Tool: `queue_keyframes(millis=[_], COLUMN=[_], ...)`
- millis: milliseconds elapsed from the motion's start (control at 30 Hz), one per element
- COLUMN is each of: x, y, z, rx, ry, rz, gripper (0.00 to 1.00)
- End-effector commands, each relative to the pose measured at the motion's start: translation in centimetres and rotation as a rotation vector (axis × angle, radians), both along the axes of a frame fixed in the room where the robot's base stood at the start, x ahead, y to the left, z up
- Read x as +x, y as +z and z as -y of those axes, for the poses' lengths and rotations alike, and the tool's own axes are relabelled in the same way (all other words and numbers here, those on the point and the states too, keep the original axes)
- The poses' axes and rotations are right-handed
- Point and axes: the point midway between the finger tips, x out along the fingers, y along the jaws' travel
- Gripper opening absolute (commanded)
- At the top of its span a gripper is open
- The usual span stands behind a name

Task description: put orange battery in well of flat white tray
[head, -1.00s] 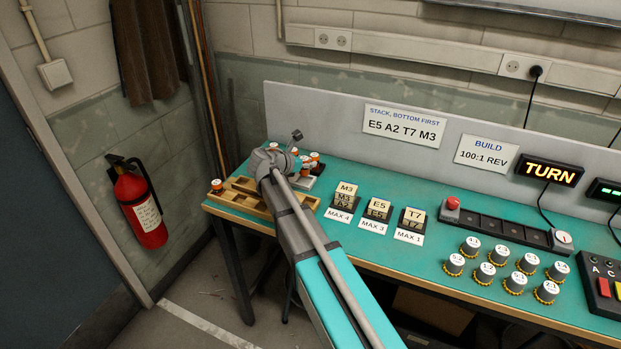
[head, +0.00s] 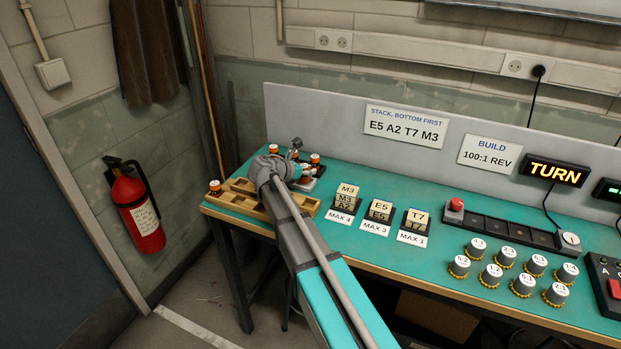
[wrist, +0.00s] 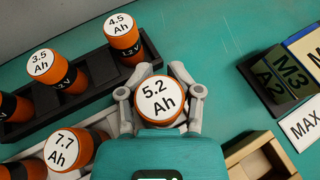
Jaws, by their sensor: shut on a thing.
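An orange battery with a white cap marked 5.2 Ah (wrist: 157,98) stands between the two fingers of my gripper (wrist: 159,96) in the wrist view. The fingers are shut on its sides. In the head view my gripper (head: 294,150) is over the left end of the bench, partly hidden by my arm. A pale patch beside it in the head view may be the flat white tray, but my arm and batteries hide most of it. I cannot make out its well in either view.
A black rack (wrist: 101,91) holds batteries marked 3.5 (wrist: 41,62) and 4.5 (wrist: 121,25). A 7.7 battery (wrist: 66,149) stands close left of my gripper. A wooden compartment tray (head: 236,201) lies at the bench's left end, with label blocks (head: 347,196) to its right.

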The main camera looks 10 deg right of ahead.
Motion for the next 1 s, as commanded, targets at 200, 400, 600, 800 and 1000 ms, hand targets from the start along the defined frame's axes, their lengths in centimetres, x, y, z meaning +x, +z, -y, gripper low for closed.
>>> queue_keyframes(millis=[200, 400, 600, 800, 1000], x=[-0.01, -0.01, -0.01, -0.02, -0.01], y=[-1.39, -1.31, -1.44, -1.61, -1.60], z=[0.02, 0.04, 0.05, 0.06, 0.06], rx=[0.000, 0.000, 0.000, 0.000, 0.000], ry=[0.000, -0.001, -0.001, -0.001, -0.001], rz=[0.000, 0.000, 0.000, 0.000, 0.000], gripper=[0.00, 0.00, 0.00, 0.55, 0.81])
